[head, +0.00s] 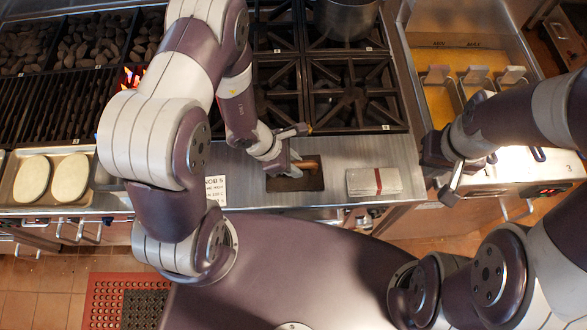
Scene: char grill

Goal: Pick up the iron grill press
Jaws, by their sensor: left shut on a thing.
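The iron grill press (311,181) is a dark flat rectangular plate with a brown wooden handle (308,164). It is on the steel front ledge, below the burners. My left gripper (292,168) is at the press, shut on its handle. The fingers partly hide the handle's left end. I cannot tell whether the plate is touching the ledge. My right gripper (450,188) is at the right, in front of the fryer and away from the press. Its fingers are seen edge-on, so its opening is unclear.
A stack of white papers with a red band (374,182) lies right of the press. A printed card (215,190) lies left of it. Burner grates (352,95) stand behind; flames show near the charcoal. A fryer (437,104) is right.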

